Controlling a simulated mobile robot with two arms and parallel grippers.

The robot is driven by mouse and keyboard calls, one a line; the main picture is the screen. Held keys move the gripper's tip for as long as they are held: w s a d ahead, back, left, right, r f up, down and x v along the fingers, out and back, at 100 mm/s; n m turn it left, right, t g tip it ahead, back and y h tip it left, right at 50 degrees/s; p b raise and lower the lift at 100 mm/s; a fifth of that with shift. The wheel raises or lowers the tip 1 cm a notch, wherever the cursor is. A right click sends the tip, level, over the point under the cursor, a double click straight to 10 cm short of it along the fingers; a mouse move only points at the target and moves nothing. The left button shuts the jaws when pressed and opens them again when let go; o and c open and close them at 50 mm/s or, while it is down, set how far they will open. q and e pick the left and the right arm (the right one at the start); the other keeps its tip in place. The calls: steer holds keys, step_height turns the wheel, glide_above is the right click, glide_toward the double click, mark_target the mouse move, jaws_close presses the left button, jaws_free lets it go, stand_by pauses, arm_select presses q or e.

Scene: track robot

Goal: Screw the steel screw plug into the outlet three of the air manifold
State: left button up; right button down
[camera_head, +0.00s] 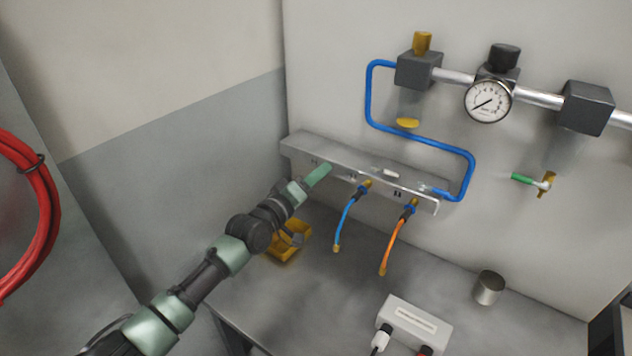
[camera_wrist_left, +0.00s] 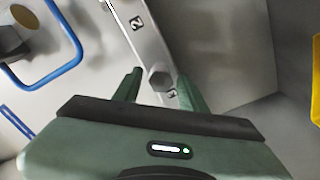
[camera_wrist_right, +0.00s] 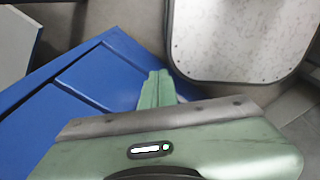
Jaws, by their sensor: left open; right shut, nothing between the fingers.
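The air manifold (camera_head: 392,176) is a grey metal bar on the back wall; it also shows in the left wrist view (camera_wrist_left: 148,42). A grey hex-headed plug (camera_wrist_left: 160,77) sits at the manifold's face, beside a label too blurred to read surely; a "2" label is farther along. My left gripper (camera_head: 318,177) is at the manifold's left part. Its open fingers (camera_wrist_left: 160,84) stand either side of the plug head; contact cannot be told. How deep the plug sits is hidden. My right gripper (camera_wrist_right: 156,88) is shut and empty, away from the manifold.
A blue hose (camera_head: 345,220) and an orange hose (camera_head: 394,248) hang from the manifold. A yellow bin (camera_head: 283,250) lies below my left arm. A steel cup (camera_head: 488,287) and a white box (camera_head: 414,325) stand on the bench. A blue panel (camera_wrist_right: 75,75) is near my right gripper.

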arm_select(q)
steer(key=shift+n, duration=0.5)
steer(key=shift+b, duration=0.35)
stand_by(0.3)
jaws_close()
